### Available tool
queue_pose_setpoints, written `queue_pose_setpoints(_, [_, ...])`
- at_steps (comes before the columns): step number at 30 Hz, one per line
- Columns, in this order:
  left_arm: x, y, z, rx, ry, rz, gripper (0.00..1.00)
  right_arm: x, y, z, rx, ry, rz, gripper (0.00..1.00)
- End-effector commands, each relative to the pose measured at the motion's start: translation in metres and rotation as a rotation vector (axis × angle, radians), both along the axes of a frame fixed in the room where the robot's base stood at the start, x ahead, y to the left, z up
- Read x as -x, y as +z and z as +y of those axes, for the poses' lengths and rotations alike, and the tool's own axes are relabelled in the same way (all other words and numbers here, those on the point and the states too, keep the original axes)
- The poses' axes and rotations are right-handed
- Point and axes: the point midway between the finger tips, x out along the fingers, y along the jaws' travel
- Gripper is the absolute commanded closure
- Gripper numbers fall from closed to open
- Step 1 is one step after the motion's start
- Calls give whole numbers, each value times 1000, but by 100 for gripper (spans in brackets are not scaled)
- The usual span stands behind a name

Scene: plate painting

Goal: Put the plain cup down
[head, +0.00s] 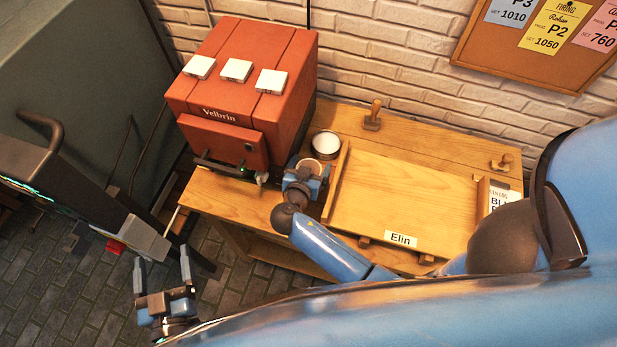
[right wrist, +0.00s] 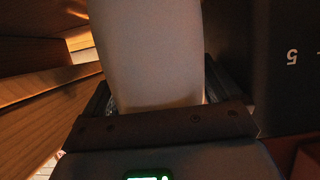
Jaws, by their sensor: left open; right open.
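A pale, unmarked cup (right wrist: 150,55), which looks like the plain cup, stands between the fingers of my right gripper (head: 306,176). In the head view the rim and inside of this cup (head: 309,167) show at the gripper, on the bench just right of the kiln's front. The right jaws are open around the cup; a finger shows at each side in the right wrist view. Its base is hidden in the head view. My left gripper (head: 163,270) is open and empty, over the brick floor at lower left.
Another cup (head: 326,144), white-rimmed, stands close behind. A red kiln (head: 243,90) is to the left. A wooden tray (head: 400,200) labelled Elin lies to the right on the bench (head: 222,200). Wooden stamps (head: 373,117) stand farther back. Bench in front of the kiln is clear.

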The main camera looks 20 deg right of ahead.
Motion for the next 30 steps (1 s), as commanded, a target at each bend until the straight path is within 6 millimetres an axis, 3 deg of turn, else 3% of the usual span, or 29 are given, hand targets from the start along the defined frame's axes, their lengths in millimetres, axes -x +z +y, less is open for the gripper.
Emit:
queue_pose_setpoints(2, [0, 0, 0, 0, 0, 0, 14, 0, 0, 0, 0, 0, 0, 12])
queue_pose_setpoints(12, [0, 0, 0, 0, 0, 0, 14, 0, 1, 1, -1, 1, -2, 64])
queue_pose_setpoints(23, [0, -1, 0, 0, 0, 0, 14, 0, 4, 1, -1, 1, -2, 64])
queue_pose_setpoints(30, [0, -4, 0, 0, 0, 0, 14, 0, 20, 1, -2, -1, -4, 64])
